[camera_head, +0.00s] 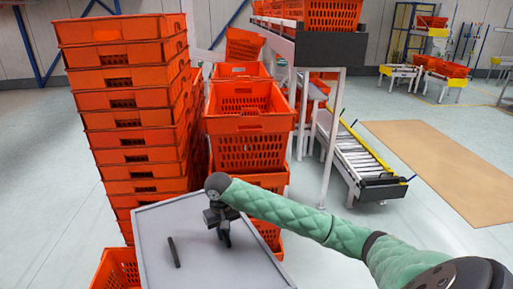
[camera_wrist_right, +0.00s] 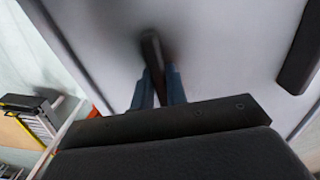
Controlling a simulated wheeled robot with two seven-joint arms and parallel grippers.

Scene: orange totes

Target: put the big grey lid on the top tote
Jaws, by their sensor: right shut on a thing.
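The big grey lid (camera_head: 205,262) is a flat rectangular panel with a raised rim and two black bar handles. It fills the lower middle of the head view, in front of the tote stacks. My right gripper (camera_head: 224,234) is shut on the lid's right handle. In the right wrist view the gripper's blue fingers (camera_wrist_right: 158,84) close on that handle, and the lid (camera_wrist_right: 225,60) fills most of the picture. The free handle (camera_head: 174,252) is to the left. An open orange top tote (camera_head: 250,124) stands on the middle stack behind the lid. My left gripper is not in view.
A tall stack of orange totes (camera_head: 130,110) stands left of the middle stack. Another orange tote (camera_head: 118,268) shows at the lid's lower left. A roller conveyor (camera_head: 350,152) and a raised rack (camera_head: 330,48) are at the right.

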